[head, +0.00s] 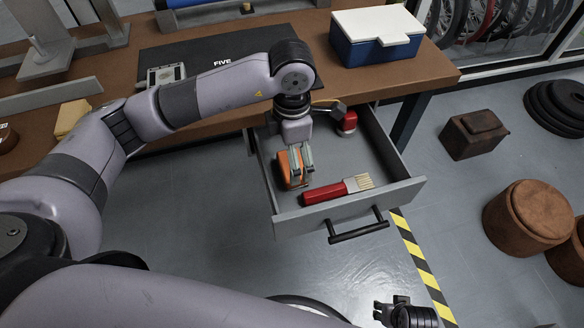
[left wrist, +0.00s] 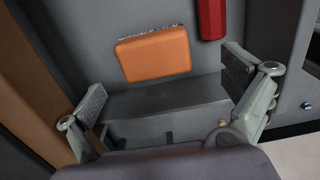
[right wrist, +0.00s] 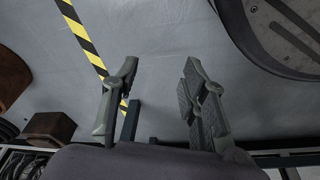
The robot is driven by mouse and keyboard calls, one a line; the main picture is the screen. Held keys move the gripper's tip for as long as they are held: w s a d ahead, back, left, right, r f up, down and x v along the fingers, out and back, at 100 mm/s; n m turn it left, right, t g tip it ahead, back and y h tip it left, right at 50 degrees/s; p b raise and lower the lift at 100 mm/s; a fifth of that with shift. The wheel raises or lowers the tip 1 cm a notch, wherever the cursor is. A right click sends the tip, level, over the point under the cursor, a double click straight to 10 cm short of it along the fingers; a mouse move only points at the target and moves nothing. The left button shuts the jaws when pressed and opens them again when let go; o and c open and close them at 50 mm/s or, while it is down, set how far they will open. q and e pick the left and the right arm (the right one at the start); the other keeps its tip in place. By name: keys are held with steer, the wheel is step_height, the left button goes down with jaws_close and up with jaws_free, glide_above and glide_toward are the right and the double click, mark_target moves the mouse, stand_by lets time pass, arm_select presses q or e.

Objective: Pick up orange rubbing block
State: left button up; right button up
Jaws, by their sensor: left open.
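The orange rubbing block (head: 285,172) lies in the open drawer, partly hidden by my left gripper (head: 301,165) in the head view. In the left wrist view the whole orange block (left wrist: 153,56) shows on the drawer floor, with a rough dark strip along its far edge. My left gripper (left wrist: 166,82) is open and empty above the drawer floor, its fingers spread wider than the block, which lies just beyond the fingertips. My right gripper (head: 383,312) is low at the bottom of the head view; the right wrist view (right wrist: 160,75) shows it open and empty over the floor.
The grey drawer (head: 400,190) also holds a brush with a red handle (head: 325,193) close to the block and a red object (head: 348,122) at the back. A blue cooler with a white lid (head: 377,50) stands on the wooden bench (head: 430,78). Brown stools (head: 530,215) stand right.

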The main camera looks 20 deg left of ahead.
arm_select(q)
steer(key=f, duration=0.5)
steer(key=shift+w+a+f+b, duration=0.1)
steer(key=shift+w+f+b, duration=0.1)
steer(key=shift+w+b, duration=0.1)
steer(key=shift+f, duration=0.1)
steer(key=c, duration=1.4)
arm_select(e)
steer(key=shift+w+r, duration=0.25)
steer(key=shift+r, duration=0.3)
steer(key=shift+w+r, duration=0.2)
steer(key=shift+r, duration=0.3)
